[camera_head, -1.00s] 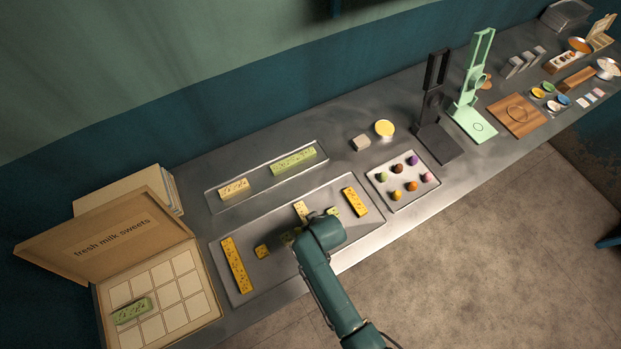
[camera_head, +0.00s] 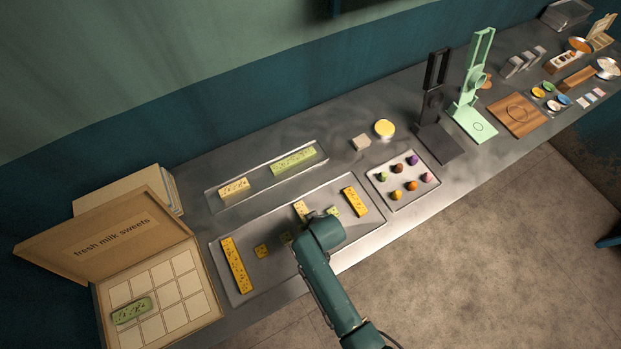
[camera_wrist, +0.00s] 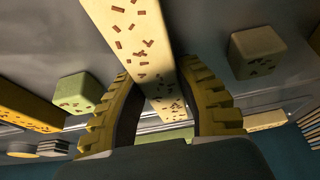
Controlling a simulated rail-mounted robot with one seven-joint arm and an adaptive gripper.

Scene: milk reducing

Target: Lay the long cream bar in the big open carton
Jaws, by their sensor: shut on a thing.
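The long cream bar (camera_wrist: 140,40), flecked with brown, runs between the fingers of my gripper (camera_wrist: 165,105) in the wrist view. My gripper is shut on the bar, with a finger on each side. In the head view only one end of a cream bar (camera_head: 301,209) shows past my arm, over the big tray; the rest is hidden. The big open carton (camera_head: 205,301), labelled "fresh milk sweets", stands at the lower left with its lid up. A green bar (camera_head: 131,310) lies in its left part; its other compartments look empty.
The big tray (camera_head: 285,277) also holds a long orange bar (camera_head: 236,265), a shorter orange bar (camera_head: 355,201) and small pieces. A narrow tray (camera_head: 262,178) behind holds a cream and a green bar. A tray of round sweets (camera_head: 404,204) stands right.

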